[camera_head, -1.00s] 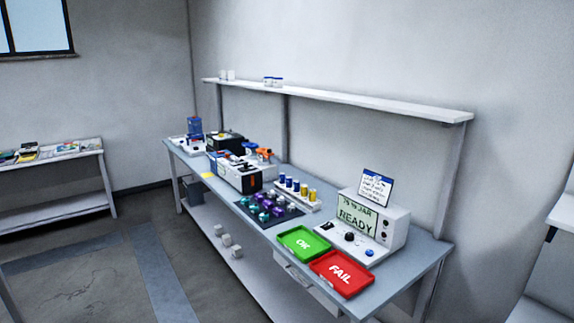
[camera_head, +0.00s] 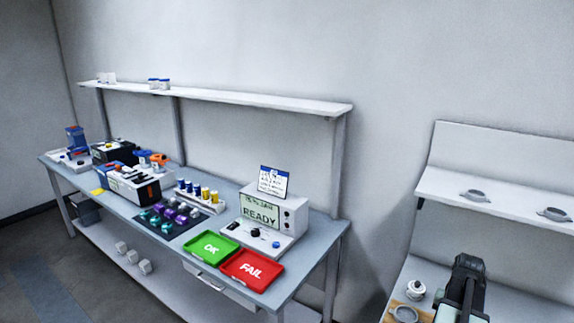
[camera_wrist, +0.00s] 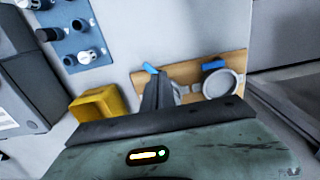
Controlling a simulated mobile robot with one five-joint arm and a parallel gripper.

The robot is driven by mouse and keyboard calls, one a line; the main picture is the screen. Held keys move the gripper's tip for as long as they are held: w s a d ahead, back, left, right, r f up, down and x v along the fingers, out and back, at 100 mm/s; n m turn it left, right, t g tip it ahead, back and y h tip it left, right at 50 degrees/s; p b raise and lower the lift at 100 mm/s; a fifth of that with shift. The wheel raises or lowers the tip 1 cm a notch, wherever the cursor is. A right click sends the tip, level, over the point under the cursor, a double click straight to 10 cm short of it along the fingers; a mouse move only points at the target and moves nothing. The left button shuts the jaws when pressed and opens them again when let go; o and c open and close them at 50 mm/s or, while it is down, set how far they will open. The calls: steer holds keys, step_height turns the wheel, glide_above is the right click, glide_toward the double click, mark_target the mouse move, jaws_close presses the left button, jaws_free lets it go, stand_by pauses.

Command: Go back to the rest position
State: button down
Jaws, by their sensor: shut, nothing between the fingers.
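My gripper shows in the wrist view (camera_wrist: 157,88) as narrow grey fingers beyond my green-grey wrist housing. The fingers are together with nothing between them. Behind them lies a wooden board (camera_wrist: 185,72) bearing a round grey-rimmed dish (camera_wrist: 221,84) with a blue part beside it. I cannot tell how far the fingertips are from the board. In the head view, part of my dark arm rises at the lower right in front of a pale bench; the fingertips cannot be made out there.
In the wrist view, a yellow bin (camera_wrist: 97,104) and a blue panel with grey fittings (camera_wrist: 75,32) lie to the left. In the head view, the workbench carries a green OK tray (camera_head: 211,247), a red FAIL tray (camera_head: 252,269) and a READY-screen device (camera_head: 260,214). A shelf (camera_head: 500,203) holds grey dishes.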

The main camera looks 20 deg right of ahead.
steer(key=shift+r, duration=0.5)
steer(key=shift+w, duration=0.1)
steer(key=w+a+n, duration=0.6)
steer(key=w+a, duration=1.2)
steer(key=a, duration=0.4)
steer(key=w+a+n, duration=0.1)
steer(key=a+n, duration=0.3)
steer(key=a, duration=2.3)
steer(key=shift+w+a+n, duration=0.25)
steer(key=shift+w+n, duration=0.15)
